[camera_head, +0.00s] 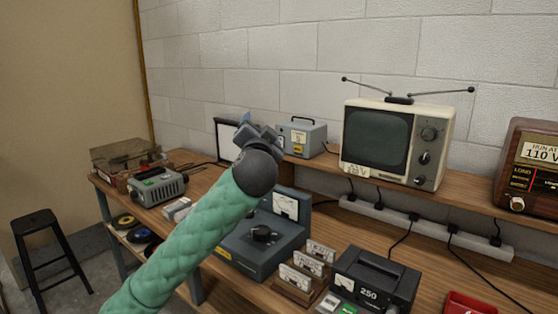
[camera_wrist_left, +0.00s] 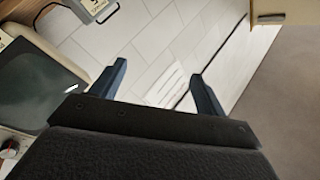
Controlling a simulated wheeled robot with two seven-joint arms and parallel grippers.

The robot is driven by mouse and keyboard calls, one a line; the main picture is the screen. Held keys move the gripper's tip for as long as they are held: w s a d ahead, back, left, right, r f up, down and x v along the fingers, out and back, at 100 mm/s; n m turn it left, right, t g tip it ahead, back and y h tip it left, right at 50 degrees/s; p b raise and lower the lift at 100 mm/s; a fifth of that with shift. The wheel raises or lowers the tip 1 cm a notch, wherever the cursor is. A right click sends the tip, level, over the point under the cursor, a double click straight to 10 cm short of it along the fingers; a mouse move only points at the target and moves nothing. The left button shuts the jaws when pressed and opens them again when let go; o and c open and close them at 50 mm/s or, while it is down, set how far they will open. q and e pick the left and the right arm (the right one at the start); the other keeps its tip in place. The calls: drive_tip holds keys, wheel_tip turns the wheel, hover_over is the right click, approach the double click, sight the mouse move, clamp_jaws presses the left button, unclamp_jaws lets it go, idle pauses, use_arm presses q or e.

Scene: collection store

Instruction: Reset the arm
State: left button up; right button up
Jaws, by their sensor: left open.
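My left arm, in a green quilted sleeve, rises from the bottom left of the head view. My left gripper (camera_head: 258,130) is at its end, raised above the bench and in front of the white block wall. In the left wrist view the two blue fingers of the left gripper (camera_wrist_left: 158,85) stand wide apart with nothing between them. Beyond them are the wall and a pale sheet-like patch. My right gripper is in neither view.
A wooden bench (camera_head: 205,183) holds a grey device (camera_head: 157,186), a blue-grey meter box (camera_head: 262,248) and a black unit (camera_head: 375,280). A shelf carries a television (camera_head: 397,140), a small grey box (camera_head: 302,137) and a brown radio (camera_head: 528,165). A black stool (camera_head: 38,220) stands at left.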

use_arm(q)
drive_tip(key=s+a+f+n+g+h, duration=0.1)
drive_tip(key=s+a+f+n+g, duration=0.2)
drive_tip(key=s+f, duration=0.8)
drive_tip(key=s+a+f+g, duration=0.2)
drive_tip(key=s+f+g, duration=0.25)
drive_tip(key=f, duration=1.25)
drive_tip(key=s+a+f+n+g+h, duration=0.1)
drive_tip(key=s+a+f+n+g, duration=0.2)
drive_tip(key=s+f, duration=0.8)
drive_tip(key=s+a+f+g, duration=0.1)
drive_tip(key=s+f+g, duration=0.6)
drive_tip(key=s+f, duration=1.5)
wheel_tip(320, 180, down, 2)
drive_tip(key=shift+s+a+f+p, duration=0.1)
drive_tip(key=shift+s+a+p, duration=0.1)
drive_tip(key=shift+s+p, duration=0.15)
